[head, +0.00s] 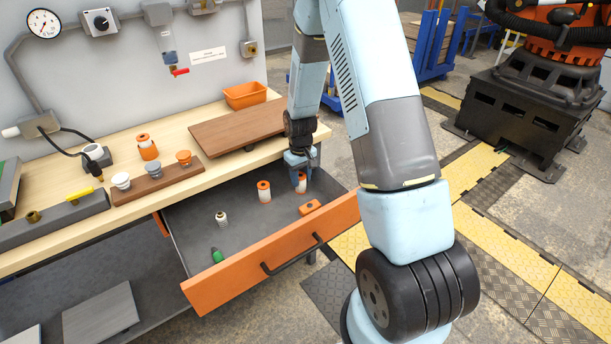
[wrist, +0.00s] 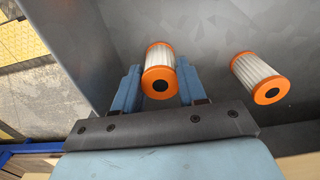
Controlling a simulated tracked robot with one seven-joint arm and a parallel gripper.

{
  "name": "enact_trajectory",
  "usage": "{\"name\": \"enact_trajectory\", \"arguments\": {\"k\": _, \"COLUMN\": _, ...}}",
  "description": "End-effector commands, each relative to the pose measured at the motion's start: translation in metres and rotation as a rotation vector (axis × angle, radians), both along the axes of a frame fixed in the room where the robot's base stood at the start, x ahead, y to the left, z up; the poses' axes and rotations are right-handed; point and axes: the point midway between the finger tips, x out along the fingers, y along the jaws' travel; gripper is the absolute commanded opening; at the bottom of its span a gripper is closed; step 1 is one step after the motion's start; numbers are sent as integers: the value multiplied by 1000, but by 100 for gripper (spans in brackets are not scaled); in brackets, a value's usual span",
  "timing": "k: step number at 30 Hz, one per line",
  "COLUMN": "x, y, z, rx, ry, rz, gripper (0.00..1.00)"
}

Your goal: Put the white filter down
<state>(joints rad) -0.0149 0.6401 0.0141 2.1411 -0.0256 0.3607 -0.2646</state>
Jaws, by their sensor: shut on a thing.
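A white pleated filter with orange end caps (head: 301,185) is upright at the right end of the open drawer (head: 240,262). My gripper (head: 299,170) comes down on it from above and is shut on it. In the wrist view this filter (wrist: 160,58) sits between the two blue fingers of my gripper (wrist: 157,72). I cannot tell whether its base touches the drawer floor. A second, similar filter (head: 264,193) stands free in the drawer to the left. It shows at the right in the wrist view (wrist: 259,78).
The drawer also holds a small orange block (head: 310,207), a small white bottle with a dark top (head: 221,219) and a green item (head: 217,255). A brown board (head: 235,128) and an orange bin (head: 246,95) are on the bench above. Bare floor shows mid-drawer.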

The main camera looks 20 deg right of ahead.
Motion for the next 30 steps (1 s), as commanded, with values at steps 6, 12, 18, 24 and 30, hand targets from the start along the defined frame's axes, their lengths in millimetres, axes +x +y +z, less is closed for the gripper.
{"name": "enact_trajectory", "arguments": {"k": 6, "x": 0, "y": 0, "z": -1, "rx": 0, "ry": 0, "rz": 0, "gripper": 11}}
{"name": "enact_trajectory", "arguments": {"k": 12, "x": 0, "y": 0, "z": -1, "rx": 0, "ry": 0, "rz": -1, "gripper": 59}}
{"name": "enact_trajectory", "arguments": {"k": 18, "x": 0, "y": -1, "z": -1, "rx": 0, "ry": 0, "rz": -1, "gripper": 66}}
{"name": "enact_trajectory", "arguments": {"k": 24, "x": 0, "y": -1, "z": 2, "rx": 0, "ry": -1, "rz": -1, "gripper": 66}}
{"name": "enact_trajectory", "arguments": {"k": 30, "x": 1, "y": -1, "z": 25, "rx": 0, "ry": -4, "rz": -1, "gripper": 66}}
